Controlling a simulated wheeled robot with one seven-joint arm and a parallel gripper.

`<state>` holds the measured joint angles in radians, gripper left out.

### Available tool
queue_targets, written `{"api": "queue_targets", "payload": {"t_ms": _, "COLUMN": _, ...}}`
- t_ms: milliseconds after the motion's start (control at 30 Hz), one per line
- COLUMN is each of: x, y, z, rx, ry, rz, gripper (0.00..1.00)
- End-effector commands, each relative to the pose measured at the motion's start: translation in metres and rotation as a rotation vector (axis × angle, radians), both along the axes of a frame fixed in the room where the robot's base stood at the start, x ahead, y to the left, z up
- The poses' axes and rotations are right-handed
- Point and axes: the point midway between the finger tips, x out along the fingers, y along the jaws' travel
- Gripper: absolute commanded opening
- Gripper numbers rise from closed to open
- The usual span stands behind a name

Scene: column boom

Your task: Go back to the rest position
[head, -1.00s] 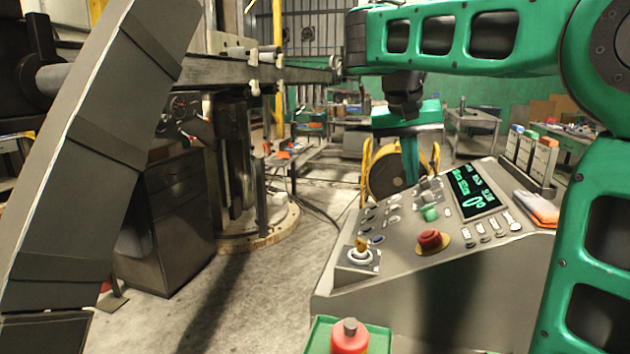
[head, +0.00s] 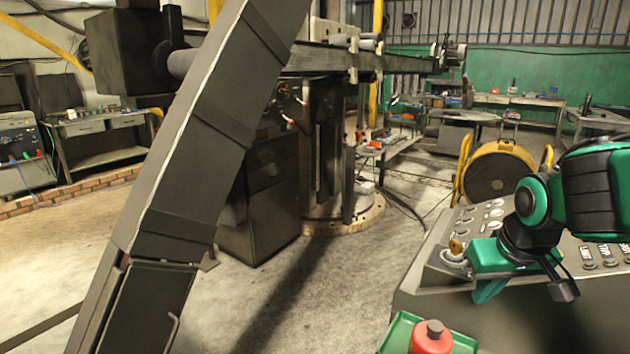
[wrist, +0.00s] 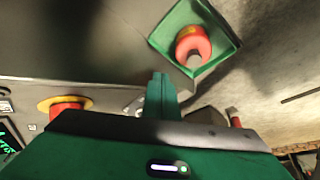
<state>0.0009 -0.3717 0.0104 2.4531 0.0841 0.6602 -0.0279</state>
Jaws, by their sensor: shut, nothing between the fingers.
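My gripper (head: 485,290) is green and points down at the front left part of the grey control console (head: 425,275) in the head view. Its fingers are together with nothing between them. In the wrist view my gripper (wrist: 159,88) shows its closed fingers from behind, beside the console edge. A yellow key-like knob (head: 457,247) on the console stands just left of my gripper. The console's screen and red button are hidden behind my arm in the head view; the red button (wrist: 66,104) shows at the left in the wrist view.
A green tray (head: 396,335) with a red bottle (head: 431,340) stands at the console's front; the bottle (wrist: 193,45) also shows in the wrist view. A yellow cable reel (head: 497,172) is behind the console. A large grey beam (head: 190,160) slants at left. Floor between is clear.

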Motion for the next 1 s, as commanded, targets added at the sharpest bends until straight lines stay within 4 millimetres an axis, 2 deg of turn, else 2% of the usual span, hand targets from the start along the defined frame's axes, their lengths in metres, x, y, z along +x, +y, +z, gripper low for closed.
{"api": "queue_targets", "payload": {"t_ms": 100, "x": -0.017, "y": 0.02, "z": -0.018, "rx": 0.055, "ry": -0.004, "rz": 0.038, "gripper": 0.0}}
{"api": "queue_targets", "payload": {"t_ms": 133, "x": -0.021, "y": 0.02, "z": -0.019, "rx": 0.064, "ry": -0.001, "rz": 0.031, "gripper": 0.0}}
{"api": "queue_targets", "payload": {"t_ms": 367, "x": -0.062, "y": -0.032, "z": -0.025, "rx": 0.067, "ry": 0.108, "rz": -0.142, "gripper": 0.0}}
{"api": "queue_targets", "payload": {"t_ms": 600, "x": -0.128, "y": -0.075, "z": -0.032, "rx": 0.113, "ry": 0.249, "rz": -0.355, "gripper": 0.0}}
{"api": "queue_targets", "payload": {"t_ms": 700, "x": -0.158, "y": -0.086, "z": -0.035, "rx": 0.145, "ry": 0.311, "rz": -0.446, "gripper": 0.0}}
{"api": "queue_targets", "payload": {"t_ms": 800, "x": -0.177, "y": -0.091, "z": -0.035, "rx": 0.168, "ry": 0.351, "rz": -0.502, "gripper": 0.0}}
{"api": "queue_targets", "payload": {"t_ms": 1000, "x": -0.185, "y": -0.092, "z": -0.036, "rx": 0.177, "ry": 0.368, "rz": -0.523, "gripper": 0.0}}
